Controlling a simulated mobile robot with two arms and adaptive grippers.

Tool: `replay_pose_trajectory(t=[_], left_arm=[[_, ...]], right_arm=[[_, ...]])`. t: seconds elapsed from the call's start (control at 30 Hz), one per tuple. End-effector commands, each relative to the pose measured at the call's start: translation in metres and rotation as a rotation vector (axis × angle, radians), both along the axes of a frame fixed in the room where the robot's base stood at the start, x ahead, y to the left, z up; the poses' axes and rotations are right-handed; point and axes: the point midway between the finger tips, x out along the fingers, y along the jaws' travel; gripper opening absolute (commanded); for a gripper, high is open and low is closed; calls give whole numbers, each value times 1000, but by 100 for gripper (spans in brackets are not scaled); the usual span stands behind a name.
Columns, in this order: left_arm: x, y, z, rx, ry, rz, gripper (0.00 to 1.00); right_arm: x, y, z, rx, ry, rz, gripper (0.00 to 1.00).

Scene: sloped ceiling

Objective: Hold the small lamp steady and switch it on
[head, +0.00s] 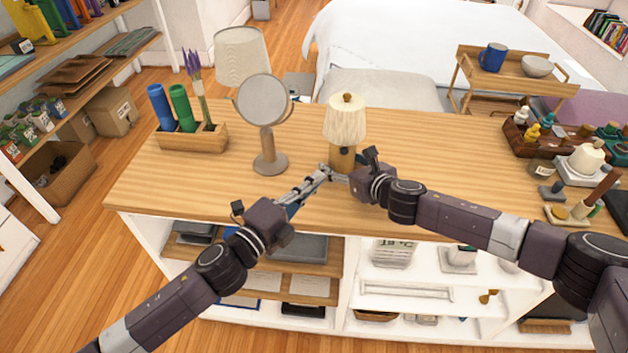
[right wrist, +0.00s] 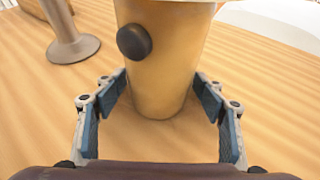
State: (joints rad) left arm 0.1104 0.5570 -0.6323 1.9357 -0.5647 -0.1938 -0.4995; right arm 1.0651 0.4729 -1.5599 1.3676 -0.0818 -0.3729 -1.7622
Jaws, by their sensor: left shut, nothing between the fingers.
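The small lamp (head: 345,122) stands upright on the wooden counter, with a cream pleated shade and a tapered wooden base. A dark round knob (right wrist: 134,42) sticks out of the base (right wrist: 165,80). My left gripper (head: 327,172) is shut and empty, just left of the lamp base and below knob height. I cannot tell whether the lamp is lit.
A round mirror (head: 262,105) on a wooden stand is left of the lamp. Behind it is a larger lamp (head: 242,55). Trays and bottles fill the right end. The counter's middle right is partly clear.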

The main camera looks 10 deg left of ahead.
Motion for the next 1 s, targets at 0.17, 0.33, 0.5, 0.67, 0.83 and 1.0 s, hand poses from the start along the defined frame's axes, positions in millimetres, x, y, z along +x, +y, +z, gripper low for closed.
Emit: replay_pose_trajectory(t=[0.17, 0.33, 0.5, 0.67, 0.83, 1.0], left_arm=[[0, 0, 0, 0, 0, 0, 0], [0, 0, 0, 0, 0, 0, 0], [0, 0, 0, 0, 0, 0, 0], [0, 0, 0, 0, 0, 0, 0], [0, 0, 0, 0, 0, 0, 0], [0, 0, 0, 0, 0, 0, 0]], right_arm=[[1, 0, 1, 0, -2, -1, 68], [0, -1, 2, 0, -2, -1, 68], [-10, -8, 7, 1, -3, -1, 68], [-28, -20, 16, 1, -3, -1, 68], [-49, -33, 26, 0, -2, -1, 68], [-70, -46, 36, 0, -2, -1, 68]])
